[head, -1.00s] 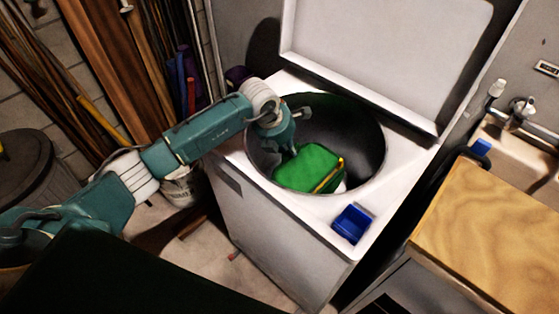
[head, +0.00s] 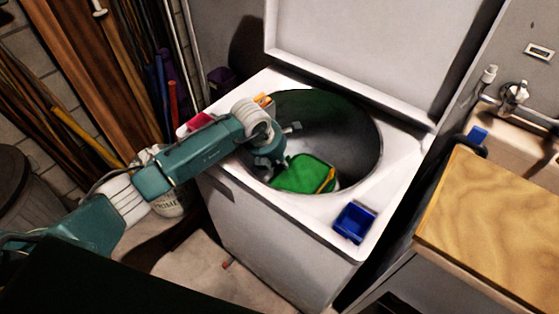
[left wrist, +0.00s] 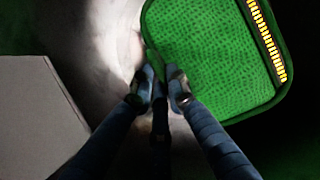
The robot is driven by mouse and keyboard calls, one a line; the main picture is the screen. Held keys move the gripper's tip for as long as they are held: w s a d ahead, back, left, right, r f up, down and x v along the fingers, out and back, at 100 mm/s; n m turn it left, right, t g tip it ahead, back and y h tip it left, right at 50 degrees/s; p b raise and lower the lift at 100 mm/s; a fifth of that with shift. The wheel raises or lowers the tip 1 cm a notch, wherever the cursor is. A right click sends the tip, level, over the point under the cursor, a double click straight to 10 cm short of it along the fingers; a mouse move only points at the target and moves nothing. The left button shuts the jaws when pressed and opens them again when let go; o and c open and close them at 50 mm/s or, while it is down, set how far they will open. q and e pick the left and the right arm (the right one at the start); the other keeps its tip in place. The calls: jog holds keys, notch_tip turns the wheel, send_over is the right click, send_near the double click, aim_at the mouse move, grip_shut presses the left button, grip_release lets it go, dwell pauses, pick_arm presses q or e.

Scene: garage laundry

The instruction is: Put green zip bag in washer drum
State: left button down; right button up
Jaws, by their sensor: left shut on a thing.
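The green zip bag (head: 302,173), with a yellow zip along one side, is inside the mouth of the washer drum (head: 345,135). My left gripper (head: 276,177) reaches into the drum from the left and is shut on the bag's edge. In the left wrist view the bag (left wrist: 215,55) fills the upper right, and both fingertips of my left gripper (left wrist: 163,88) pinch its lower left edge. I cannot tell whether the bag touches the drum bottom. My right gripper is not in view.
The washer's lid (head: 370,50) stands open behind the drum. A blue tray (head: 354,222) sits on the washer's front right corner. A red item (head: 200,121) and an orange box (head: 263,100) lie on its left side. A wooden counter (head: 490,220) is on the right.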

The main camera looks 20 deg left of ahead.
pick_arm(q)
jog(key=shift+a+f, duration=0.1)
jog(key=shift+f, duration=0.25)
jog(key=c, duration=1.8)
grip_release()
jog(key=shift+o, duration=0.4)
jog(key=shift+f, duration=0.1)
jog(key=shift+r, duration=0.4)
jog(key=p+v, duration=1)
jog(key=v, duration=0.2)
jog(key=shift+r, duration=0.35)
